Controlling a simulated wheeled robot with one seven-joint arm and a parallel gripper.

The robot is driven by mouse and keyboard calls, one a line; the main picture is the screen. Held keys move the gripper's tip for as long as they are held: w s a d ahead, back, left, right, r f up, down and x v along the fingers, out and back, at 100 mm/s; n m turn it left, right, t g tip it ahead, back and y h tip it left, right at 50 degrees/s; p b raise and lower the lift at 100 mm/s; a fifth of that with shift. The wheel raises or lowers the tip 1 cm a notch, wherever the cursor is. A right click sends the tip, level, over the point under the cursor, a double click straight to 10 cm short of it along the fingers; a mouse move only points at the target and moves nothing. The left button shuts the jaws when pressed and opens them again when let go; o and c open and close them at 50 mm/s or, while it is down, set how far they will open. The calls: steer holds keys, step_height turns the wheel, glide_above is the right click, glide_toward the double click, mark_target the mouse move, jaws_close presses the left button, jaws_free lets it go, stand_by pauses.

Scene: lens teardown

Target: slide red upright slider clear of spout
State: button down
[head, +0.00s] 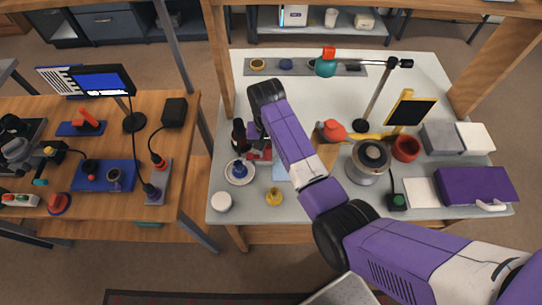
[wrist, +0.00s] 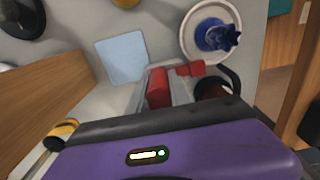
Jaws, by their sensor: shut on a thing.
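The red slider (wrist: 158,88) shows in the wrist view as an upright red block between my two grey fingers. My gripper (wrist: 161,82) is shut on it. Smaller red pieces (wrist: 192,69) sit just right of the fingertips; I cannot tell whether they join the block. In the head view red parts (head: 260,155) show below my gripper's end, which the purple arm partly covers. I cannot make out the spout, so its contact with the slider cannot be told.
A white saucer with a blue piece (head: 239,170) lies close by, beside a dark bottle (head: 238,136). A pale blue square (wrist: 122,58) lies left of the fingers in the wrist view. A yellow piece (head: 274,197) and white round pot (head: 221,202) stand toward the front edge.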

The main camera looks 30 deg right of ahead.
steer(key=c, duration=1.2)
jaws_free()
steer(key=shift+r, duration=0.15)
step_height(320, 180, up, 8)
steer(key=shift+f+b, duration=0.2)
steer(key=shift+b, duration=0.2)
